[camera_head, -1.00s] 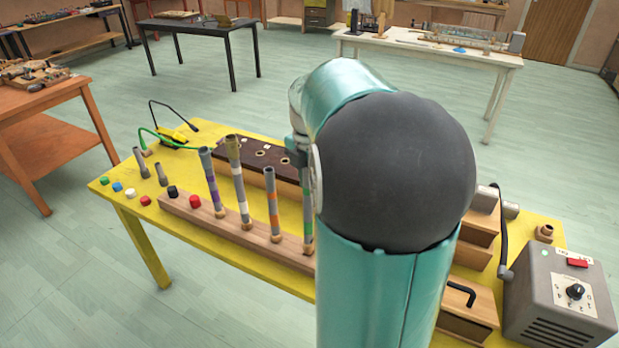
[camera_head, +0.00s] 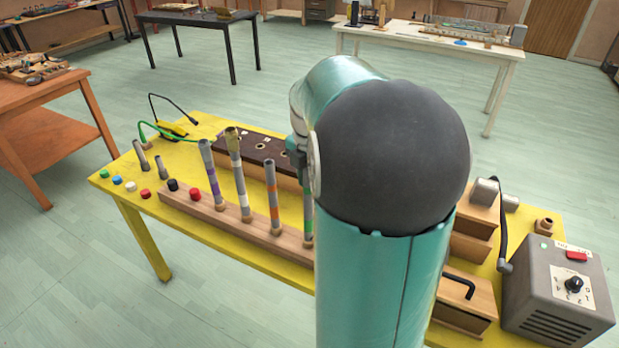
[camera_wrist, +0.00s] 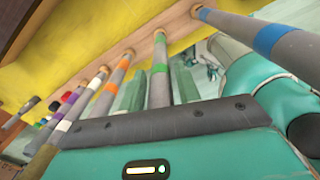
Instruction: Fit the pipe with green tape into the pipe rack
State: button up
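The pipe with green tape (camera_head: 308,218) stands upright at the right visible end of the wooden pipe rack (camera_head: 262,239), partly hidden by my arm. In the wrist view, the green-taped pipe (camera_wrist: 160,82) runs between my gripper's (camera_wrist: 160,88) two green fingers. Its lower end meets the rack (camera_wrist: 179,27); how deep it sits cannot be told. Narrow gaps seem to show beside the pipe, so the fingers look open around it. Pipes with purple (camera_head: 213,180), white (camera_head: 239,182) and orange tape (camera_head: 273,200) stand in the rack. A blue-taped pipe (camera_wrist: 262,37) stands beside the green one.
A dark box with holes (camera_head: 262,150) lies behind the rack. Small coloured knobs (camera_head: 146,193) and two short pipes are at the left of the yellow table (camera_head: 222,247). Wooden boxes (camera_head: 465,296) and a grey control unit (camera_head: 560,290) occupy the right.

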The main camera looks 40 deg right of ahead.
jog(key=shift+o, duration=1)
notch_tip(320, 180, up, 14)
jog(key=shift+f, duration=0.1)
jog(key=shift+a, duration=0.1)
jog(key=s+a+f+m+t, duration=0.2)
jog(key=a+m, duration=0.4)
jog(key=a, duration=0.3)
jog(key=s+a+f+m+t, duration=0.1)
jog(key=s+a+f+m, duration=0.2)
jog(key=a, duration=0.6)
jog(key=s+a+f+m+t, duration=0.2)
jog(key=s+a+m, duration=0.3)
jog(key=a+m, duration=0.4)
jog(key=shift+s+f+t, duration=0.2)
jog(key=shift+f+t, duration=0.1)
jog(key=shift+f, duration=0.2)
